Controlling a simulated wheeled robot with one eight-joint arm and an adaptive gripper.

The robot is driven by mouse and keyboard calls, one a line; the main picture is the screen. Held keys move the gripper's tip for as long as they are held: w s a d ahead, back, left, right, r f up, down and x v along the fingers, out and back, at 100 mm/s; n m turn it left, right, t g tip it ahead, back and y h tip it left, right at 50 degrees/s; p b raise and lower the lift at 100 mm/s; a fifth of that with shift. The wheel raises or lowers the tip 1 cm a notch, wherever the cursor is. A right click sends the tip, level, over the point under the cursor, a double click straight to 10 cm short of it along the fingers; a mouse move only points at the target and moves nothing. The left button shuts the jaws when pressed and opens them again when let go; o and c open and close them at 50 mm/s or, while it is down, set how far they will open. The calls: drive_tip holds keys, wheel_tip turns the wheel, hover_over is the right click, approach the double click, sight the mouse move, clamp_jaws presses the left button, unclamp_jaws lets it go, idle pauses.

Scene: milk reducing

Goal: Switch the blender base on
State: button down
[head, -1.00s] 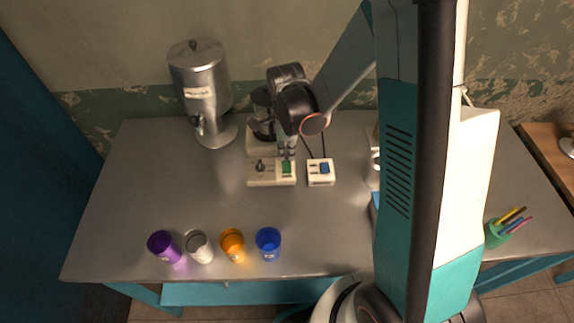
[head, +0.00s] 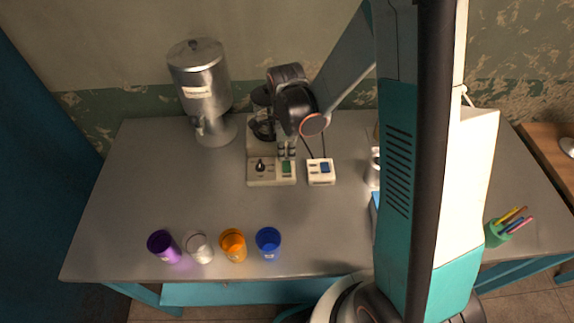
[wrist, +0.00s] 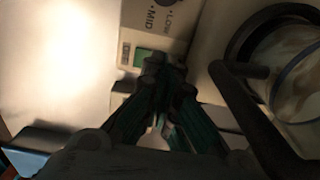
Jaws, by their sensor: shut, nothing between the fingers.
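The cream blender base (head: 258,181) stands at the back middle of the table, with a dark knob (head: 260,165) and a green switch (head: 286,168) on its front panel. A dark-handled jug (head: 262,122) stands at its rear. My gripper (head: 287,153) is shut and empty, pointing down just above the green switch. In the wrist view the shut fingertips (wrist: 166,66) lie right beside the green switch (wrist: 150,63) and partly cover it. I cannot tell whether they touch it. The panel's LOW and MID marks and part of the jug (wrist: 290,85) also show there.
A white box (head: 320,180) with a blue switch stands just right of the base. A metal dispenser (head: 203,90) stands at the back left. Purple (head: 163,245), white (head: 198,246), orange (head: 232,244) and blue (head: 268,243) cups line the front. The table between is clear.

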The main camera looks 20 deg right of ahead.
sight(286, 162)
drive_tip(key=shift+f+b, duration=0.9)
drive_tip(key=shift+f, duration=0.15)
idle(0.4)
drive_tip(key=shift+r, duration=0.15)
drive_tip(key=shift+r+p, duration=2.3)
drive_tip(key=shift+r, duration=1.1)
drive_tip(key=shift+r, duration=0.2)
drive_tip(key=s+r+n+t+b, duration=0.5)
drive_tip(key=s+r+n, duration=0.9)
drive_tip(key=n, duration=0.7)
drive_tip(key=shift+s+r+n+t, duration=0.15)
drive_tip(key=shift+s+n+t, duration=0.25)
drive_tip(key=shift+t, duration=0.7)
